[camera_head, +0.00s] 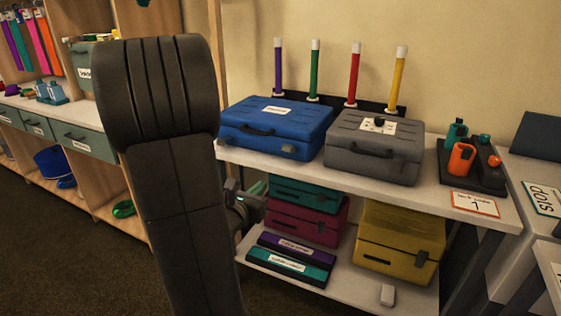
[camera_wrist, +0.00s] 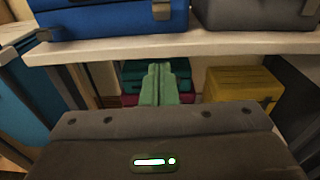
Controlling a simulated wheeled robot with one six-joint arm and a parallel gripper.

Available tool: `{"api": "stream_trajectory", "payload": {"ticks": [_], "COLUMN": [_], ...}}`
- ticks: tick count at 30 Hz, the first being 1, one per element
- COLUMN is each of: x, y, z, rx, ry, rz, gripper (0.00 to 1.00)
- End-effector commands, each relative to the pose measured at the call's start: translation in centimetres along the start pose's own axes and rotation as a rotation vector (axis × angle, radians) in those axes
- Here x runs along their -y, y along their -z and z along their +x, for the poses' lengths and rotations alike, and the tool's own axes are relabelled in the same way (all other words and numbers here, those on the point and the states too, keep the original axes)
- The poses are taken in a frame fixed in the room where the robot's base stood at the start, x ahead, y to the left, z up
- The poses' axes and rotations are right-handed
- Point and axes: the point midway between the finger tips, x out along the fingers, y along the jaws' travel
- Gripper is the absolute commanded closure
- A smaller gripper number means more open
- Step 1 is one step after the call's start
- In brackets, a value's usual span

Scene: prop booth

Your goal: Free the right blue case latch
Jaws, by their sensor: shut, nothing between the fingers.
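The blue case (camera_head: 268,122) lies closed on the upper shelf, with its handle at the front. Its right latch (camera_head: 288,148) is a small grey tab at the right of the front face. In the wrist view, the blue case (camera_wrist: 100,20) shows at the top left and the latch (camera_wrist: 161,10) at the top edge, cut off by the frame. My gripper (camera_wrist: 159,68) has its pale green fingers together with nothing between them. It is below the latch, in front of and under the shelf edge. In the head view my arm hides part of the gripper (camera_head: 259,190).
A grey case (camera_head: 374,160) stands right of the blue one. The upper shelf's white edge (camera_wrist: 220,44) runs above my fingers. Below are a teal case (camera_head: 305,196), a magenta case (camera_head: 325,228) and a yellow case (camera_head: 385,254). An orange object (camera_head: 461,160) sits at the right.

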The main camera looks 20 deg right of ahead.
Motion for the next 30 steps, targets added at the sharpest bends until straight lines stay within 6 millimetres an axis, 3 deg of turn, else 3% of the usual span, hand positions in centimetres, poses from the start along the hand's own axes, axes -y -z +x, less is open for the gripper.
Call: {"api": "stream_trajectory", "payload": {"ticks": [17, 20, 30], "x": [0.2, 0.3, 0.4], "y": [-0.1, -0.1, -0.2], "z": [0.9, 2.3, 9.5], "rx": [0.011, 0.01, 0.01], "ry": [0.018, 0.02, 0.02], "rz": [0.03, 0.03, 0.03], "gripper": [1.0, 1.0, 1.0]}}
